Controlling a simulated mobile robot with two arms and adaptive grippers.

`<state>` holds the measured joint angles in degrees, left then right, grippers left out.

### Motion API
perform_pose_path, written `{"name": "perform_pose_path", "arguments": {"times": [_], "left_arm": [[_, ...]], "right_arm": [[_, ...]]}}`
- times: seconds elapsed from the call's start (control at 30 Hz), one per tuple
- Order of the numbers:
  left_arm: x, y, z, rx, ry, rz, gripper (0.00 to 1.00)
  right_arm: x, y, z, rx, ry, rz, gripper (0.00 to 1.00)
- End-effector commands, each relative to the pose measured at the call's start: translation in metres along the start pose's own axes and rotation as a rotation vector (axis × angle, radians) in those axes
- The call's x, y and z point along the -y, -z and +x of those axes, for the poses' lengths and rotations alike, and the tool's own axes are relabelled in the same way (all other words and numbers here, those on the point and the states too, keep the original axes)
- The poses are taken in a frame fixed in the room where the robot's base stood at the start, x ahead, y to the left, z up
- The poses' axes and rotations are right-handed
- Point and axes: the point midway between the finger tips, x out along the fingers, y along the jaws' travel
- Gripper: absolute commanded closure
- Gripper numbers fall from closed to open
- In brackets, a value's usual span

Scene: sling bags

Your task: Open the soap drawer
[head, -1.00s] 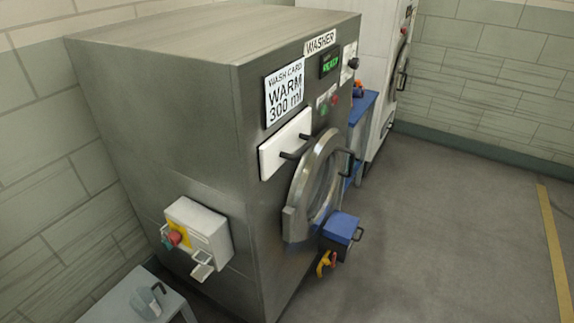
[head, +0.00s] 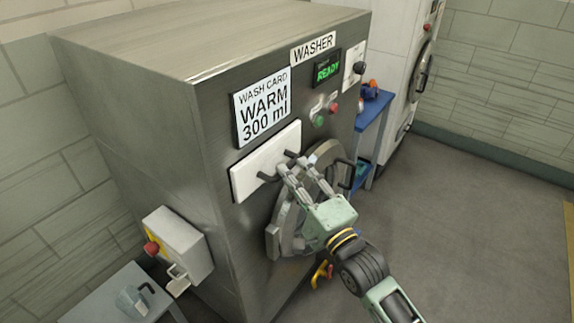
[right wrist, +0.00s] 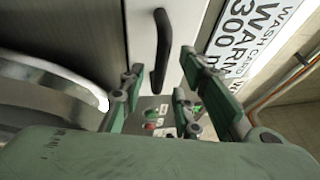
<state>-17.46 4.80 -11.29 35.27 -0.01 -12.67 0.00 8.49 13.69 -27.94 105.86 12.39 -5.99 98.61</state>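The soap drawer (head: 250,177) is a white panel on the washer's front, below the wash card. It looks shut. Its dark bar handle (head: 267,177) is partly hidden by my fingers in the head view. My right gripper (head: 298,163) is at the handle, its fingers spread open. In the right wrist view the drawer front (right wrist: 143,18) and the black handle (right wrist: 162,50) lie ahead, with the handle between the spread fingers of the gripper (right wrist: 165,75). I cannot tell whether any finger touches it. My left gripper is not in view.
The round washer door (head: 285,215) is just below the drawer, partly behind my right gripper. Green and red buttons (head: 327,112) sit right of the drawer. A grey side table (head: 100,300) with a jug (head: 135,300) stands at lower left. The floor at right is clear.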

Motion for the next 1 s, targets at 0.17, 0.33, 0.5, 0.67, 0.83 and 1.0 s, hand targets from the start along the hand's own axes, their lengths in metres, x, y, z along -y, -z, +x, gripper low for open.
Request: {"name": "perform_pose_path", "arguments": {"times": [0.17, 0.33, 0.5, 0.67, 0.83, 1.0], "left_arm": [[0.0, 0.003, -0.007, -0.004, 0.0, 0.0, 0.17], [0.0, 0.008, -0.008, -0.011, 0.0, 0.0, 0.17], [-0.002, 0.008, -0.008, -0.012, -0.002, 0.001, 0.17], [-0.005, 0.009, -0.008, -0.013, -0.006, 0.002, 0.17], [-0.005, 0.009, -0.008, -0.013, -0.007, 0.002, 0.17], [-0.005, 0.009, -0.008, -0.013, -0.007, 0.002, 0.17]], "right_arm": [[0.001, 0.0, 0.025, 0.0, 0.0, 0.0, 0.7], [0.0, 0.0, 0.034, 0.0, -0.001, 0.0, 0.7], [-0.001, 0.0, 0.035, 0.0, -0.001, 0.0, 0.7], [-0.001, 0.0, 0.035, 0.0, -0.001, 0.0, 0.78], [-0.001, 0.0, 0.035, 0.0, -0.001, -0.001, 0.92], [-0.001, 0.0, 0.034, 0.0, -0.002, 0.0, 1.0]]}}
